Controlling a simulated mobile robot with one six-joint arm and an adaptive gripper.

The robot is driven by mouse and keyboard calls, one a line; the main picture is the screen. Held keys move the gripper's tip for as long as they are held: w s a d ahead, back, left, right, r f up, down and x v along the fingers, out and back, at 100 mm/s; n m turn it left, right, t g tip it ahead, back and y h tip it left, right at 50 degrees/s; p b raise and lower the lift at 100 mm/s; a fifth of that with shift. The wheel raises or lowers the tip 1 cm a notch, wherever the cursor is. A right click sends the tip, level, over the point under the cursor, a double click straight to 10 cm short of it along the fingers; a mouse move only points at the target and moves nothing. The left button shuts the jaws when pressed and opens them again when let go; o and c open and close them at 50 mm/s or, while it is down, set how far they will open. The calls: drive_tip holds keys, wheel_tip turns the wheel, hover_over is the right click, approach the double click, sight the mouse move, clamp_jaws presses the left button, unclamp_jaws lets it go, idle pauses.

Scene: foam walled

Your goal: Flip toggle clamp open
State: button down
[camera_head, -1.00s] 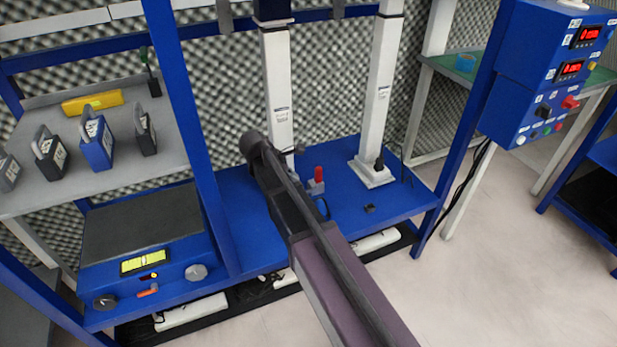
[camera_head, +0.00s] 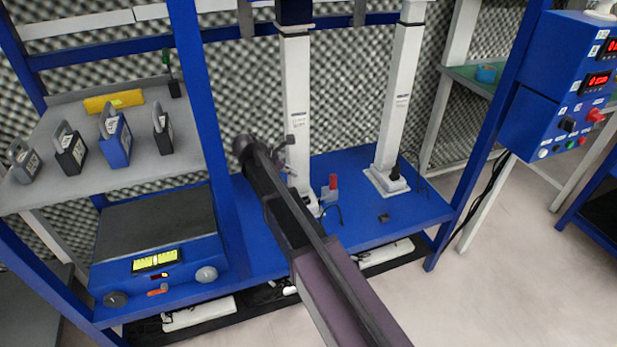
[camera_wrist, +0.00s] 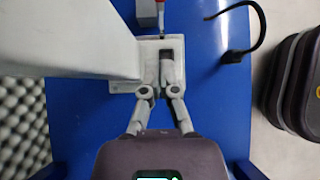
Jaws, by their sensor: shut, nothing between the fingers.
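The toggle clamp, with its upright red handle (camera_head: 332,182) on a pale body, stands on the blue bench top, just right of the foot of the left white post.
The left white post (camera_head: 297,115) stands close to my gripper. A second white post (camera_head: 397,100) stands to the right. A black cable (camera_wrist: 262,22) curves right of the clamp. A blue frame upright (camera_head: 208,130) is left of my arm. Bench top between the posts is mostly clear.

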sight(330, 183)
drive_tip(key=b+x, duration=0.7)
drive_tip(key=x, duration=0.2)
drive_tip(key=shift+d+f, duration=0.2)
drive_tip(key=shift+f, duration=0.15)
drive_tip(key=shift+w+d, duration=0.2)
drive_tip(key=shift+d, duration=0.5)
drive_tip(key=shift+w+d, duration=0.2)
drive_tip(key=shift+d, duration=0.45)
drive_tip(key=shift+w+d, duration=0.2)
drive_tip(key=shift+d, duration=0.5)
drive_tip(key=shift+d+r, duration=0.1)
drive_tip(key=shift+d, duration=0.1)
